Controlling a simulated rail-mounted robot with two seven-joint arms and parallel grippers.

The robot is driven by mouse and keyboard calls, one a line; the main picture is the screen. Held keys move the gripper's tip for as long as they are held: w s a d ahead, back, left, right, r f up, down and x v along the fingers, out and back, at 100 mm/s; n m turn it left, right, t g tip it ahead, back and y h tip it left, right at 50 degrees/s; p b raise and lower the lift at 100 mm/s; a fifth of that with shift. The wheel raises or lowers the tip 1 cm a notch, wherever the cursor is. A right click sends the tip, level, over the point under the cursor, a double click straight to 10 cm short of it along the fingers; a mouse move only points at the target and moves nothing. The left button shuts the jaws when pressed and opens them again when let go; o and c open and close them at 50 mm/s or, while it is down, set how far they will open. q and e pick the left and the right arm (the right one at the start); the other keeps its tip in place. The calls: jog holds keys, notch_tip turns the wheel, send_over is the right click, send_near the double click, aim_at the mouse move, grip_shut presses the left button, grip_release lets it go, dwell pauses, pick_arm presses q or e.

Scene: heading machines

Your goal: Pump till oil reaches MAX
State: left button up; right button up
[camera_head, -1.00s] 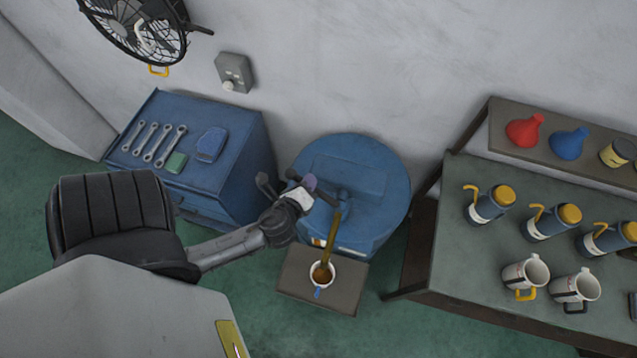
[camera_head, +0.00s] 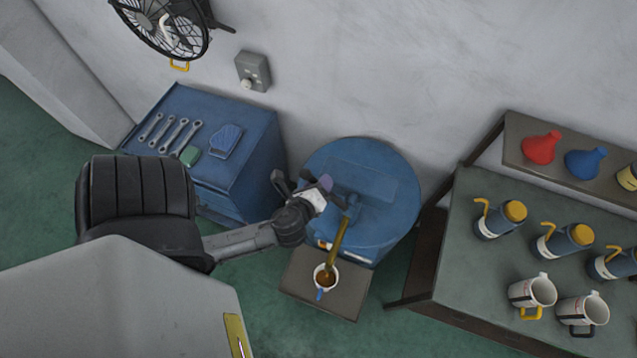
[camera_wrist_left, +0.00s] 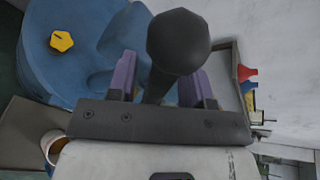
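The blue drum (camera_head: 392,215) stands against the wall with a pump spout (camera_head: 351,208) at its front. A brown oil stream (camera_head: 338,243) falls from the spout into a white mug (camera_head: 331,289) with a blue handle. Brown oil shows inside the mug; no MAX mark is readable. My left gripper (camera_head: 319,183) is at the pump beside the spout. My right gripper is out of view.
The mug stands on a low dark stand (camera_head: 350,298). A blue cabinet (camera_head: 255,165) with wrenches stands left of the drum. At right, a table (camera_head: 465,260) holds several blue jugs and two white mugs.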

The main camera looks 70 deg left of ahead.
pick_arm(q)
jog(key=shift+s+d+r, duration=0.15)
jog(key=shift+s+d, duration=0.25)
jog(key=b+v, duration=0.3)
jog(key=v, duration=0.9)
jog(key=shift+s+d+r, duration=0.15)
jog(key=shift+s+r, duration=0.05)
jog(key=shift+s, duration=0.05)
dwell(0.4)
